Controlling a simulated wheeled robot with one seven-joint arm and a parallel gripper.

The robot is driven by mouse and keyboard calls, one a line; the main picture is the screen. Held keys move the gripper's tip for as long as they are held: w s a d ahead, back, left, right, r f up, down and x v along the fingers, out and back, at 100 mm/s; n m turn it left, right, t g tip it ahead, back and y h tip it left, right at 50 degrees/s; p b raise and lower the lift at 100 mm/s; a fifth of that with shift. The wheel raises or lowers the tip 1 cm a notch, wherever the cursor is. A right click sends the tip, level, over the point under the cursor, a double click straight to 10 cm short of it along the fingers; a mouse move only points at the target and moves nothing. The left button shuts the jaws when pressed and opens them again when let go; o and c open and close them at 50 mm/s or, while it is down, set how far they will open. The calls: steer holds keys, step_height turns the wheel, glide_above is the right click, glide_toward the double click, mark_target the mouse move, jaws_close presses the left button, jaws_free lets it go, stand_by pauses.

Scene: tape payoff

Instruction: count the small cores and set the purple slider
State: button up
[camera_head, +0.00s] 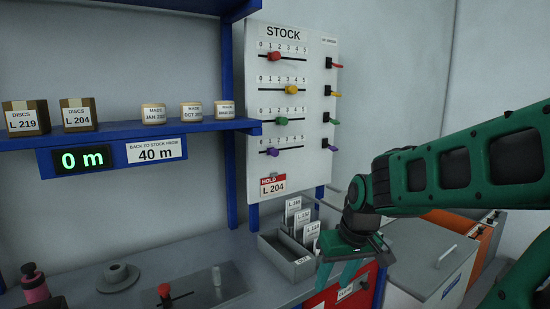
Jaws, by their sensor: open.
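The purple slider (272,152) is in the lowest row of the white STOCK board (318,60), near the 1 mark. I cannot pick out anything that is surely a small core. Three small cream round pieces with MADE labels (192,111) stand on the blue shelf. A grey flanged disc (118,277) lies on the bench at the left. My gripper (337,274) points down at the lower right, below and to the right of the board, in front of the red cabinet. Its fingers are apart and nothing shows between them.
Red (274,56), yellow (291,90) and green (282,121) sliders sit above the purple one. A grey tray (283,262) with labelled cards stands left of my gripper. A red-knobbed lever (164,292) and a pink bottle (35,285) are on the bench.

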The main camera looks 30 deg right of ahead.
steer(key=w+d+r+n+t, duration=0.1)
steer(key=w+r+n+t, duration=0.2)
steer(key=w, duration=0.8)
steer(key=n+t, duration=0.1)
steer(key=t, duration=1.1)
glide_toward(276, 153)
steer(key=shift+y, duration=0.4)
steer(key=w, duration=0.8)
steer(key=shift+r, duration=0.15)
jaws_close()
